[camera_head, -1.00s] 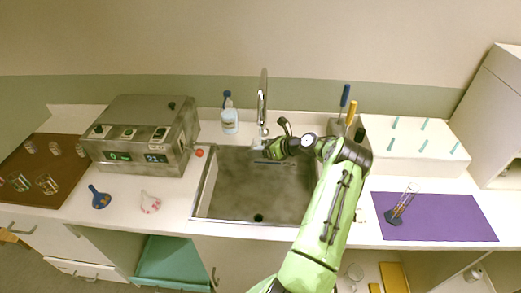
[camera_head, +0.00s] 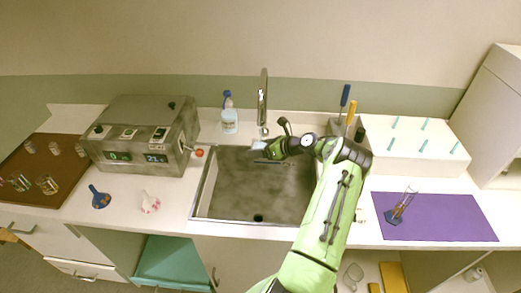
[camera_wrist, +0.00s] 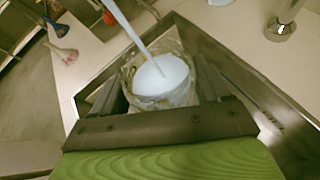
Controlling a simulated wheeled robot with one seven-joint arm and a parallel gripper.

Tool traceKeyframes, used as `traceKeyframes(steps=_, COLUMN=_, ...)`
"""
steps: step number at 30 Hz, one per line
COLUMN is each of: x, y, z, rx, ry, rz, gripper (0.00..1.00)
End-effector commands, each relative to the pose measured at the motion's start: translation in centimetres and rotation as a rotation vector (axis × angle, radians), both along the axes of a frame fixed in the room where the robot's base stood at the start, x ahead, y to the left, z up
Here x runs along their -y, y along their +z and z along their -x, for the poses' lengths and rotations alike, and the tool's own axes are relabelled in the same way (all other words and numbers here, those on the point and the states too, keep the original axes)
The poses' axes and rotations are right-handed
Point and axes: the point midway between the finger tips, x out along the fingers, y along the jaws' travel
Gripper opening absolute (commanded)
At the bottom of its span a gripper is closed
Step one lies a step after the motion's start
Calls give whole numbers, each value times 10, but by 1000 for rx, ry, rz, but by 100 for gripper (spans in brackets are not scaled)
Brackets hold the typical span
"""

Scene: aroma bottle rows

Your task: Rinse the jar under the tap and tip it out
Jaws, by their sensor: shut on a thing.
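My gripper (camera_wrist: 165,100) is shut on a clear glass jar (camera_wrist: 128,74), with a finger on each side. In the wrist view a pale blue-white stream (camera_wrist: 125,25) runs into the jar's mouth, and pale liquid (camera_wrist: 162,76) fills much of the opening. In the head view my gripper (camera_head: 266,153) holds the jar (camera_head: 258,146) over the back of the sink (camera_head: 225,190), below the tap (camera_head: 263,90). The jar looks roughly upright. Its lower part is hidden by my gripper.
A grey machine (camera_head: 140,135) with lit displays stands left of the sink. A blue funnel (camera_head: 100,199) lies on the counter. A purple mat (camera_head: 440,222) with a glass cylinder (camera_head: 404,203) lies at right.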

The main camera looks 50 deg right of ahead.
Motion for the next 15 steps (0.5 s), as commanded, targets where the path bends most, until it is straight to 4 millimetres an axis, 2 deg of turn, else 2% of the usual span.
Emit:
traceKeyframes(steps=8, x=-1, y=1, z=0, rx=1, ry=1, rz=-1, gripper=44)
traceKeyframes(steps=15, x=-20, y=5, z=16, rx=0, ry=2, rz=-3, gripper=44)
